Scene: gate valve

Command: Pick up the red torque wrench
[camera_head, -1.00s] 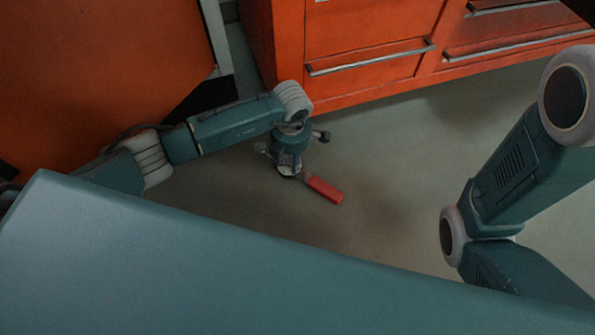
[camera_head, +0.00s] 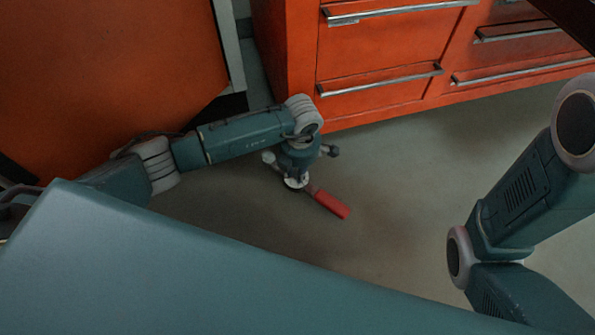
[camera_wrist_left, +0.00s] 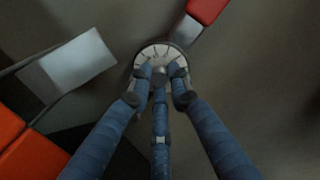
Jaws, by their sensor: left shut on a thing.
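The red handle (camera_wrist_left: 205,10) runs off the top edge there. My right gripper is outside both views; only my right arm shows at the right of the head view.
An orange drawer cabinet (camera_head: 375,55) with metal handles stands behind my left gripper. A large orange surface (camera_head: 100,75) is at the left. The grey floor (camera_head: 400,185) around the wrench is clear to the right. My own teal body fills the lower part of the head view.

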